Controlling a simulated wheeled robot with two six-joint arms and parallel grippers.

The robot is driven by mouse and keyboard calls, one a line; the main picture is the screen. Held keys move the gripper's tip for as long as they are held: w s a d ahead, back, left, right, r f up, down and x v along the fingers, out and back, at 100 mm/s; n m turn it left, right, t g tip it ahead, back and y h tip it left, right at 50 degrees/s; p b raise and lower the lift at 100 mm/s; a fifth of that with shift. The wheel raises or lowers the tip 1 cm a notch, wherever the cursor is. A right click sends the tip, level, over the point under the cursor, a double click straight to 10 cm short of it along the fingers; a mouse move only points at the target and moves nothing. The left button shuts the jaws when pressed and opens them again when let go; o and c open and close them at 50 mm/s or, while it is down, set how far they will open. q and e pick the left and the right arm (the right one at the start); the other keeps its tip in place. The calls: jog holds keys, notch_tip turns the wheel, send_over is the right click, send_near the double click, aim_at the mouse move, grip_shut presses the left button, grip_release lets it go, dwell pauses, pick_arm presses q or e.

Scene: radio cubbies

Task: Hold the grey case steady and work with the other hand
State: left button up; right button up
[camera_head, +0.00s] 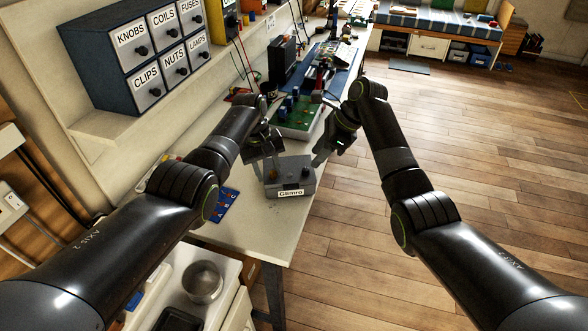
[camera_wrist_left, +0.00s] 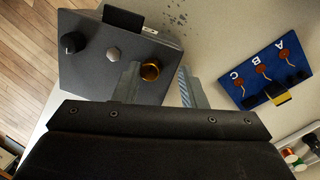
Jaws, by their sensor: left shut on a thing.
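The grey case (camera_head: 283,187), labelled "Glimro", sits on the bench near its right edge. In the left wrist view the case (camera_wrist_left: 85,75) carries a black knob (camera_wrist_left: 73,43), a hexagonal metal piece (camera_wrist_left: 113,54) and a gold round piece (camera_wrist_left: 150,70). My left gripper (camera_head: 265,160) is shut on the case at its left part.
A blue board lettered A, B, C (camera_wrist_left: 265,70) lies beside the case. A green circuit board (camera_head: 298,122) is behind it. A labelled drawer cabinet (camera_head: 145,50) stands on the shelf at left. A metal bowl (camera_head: 203,281) is at front. Open floor lies right.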

aim_at(309, 171)
jog(key=s+d+f+m+t+y, duration=0.35)
jog(key=d+f+t+y, duration=0.4)
jog(key=y, duration=0.25)
jog(key=x, duration=1.2)
jog(key=shift+w+f, duration=0.1)
jog(key=shift+f, duration=0.15)
grip_shut()
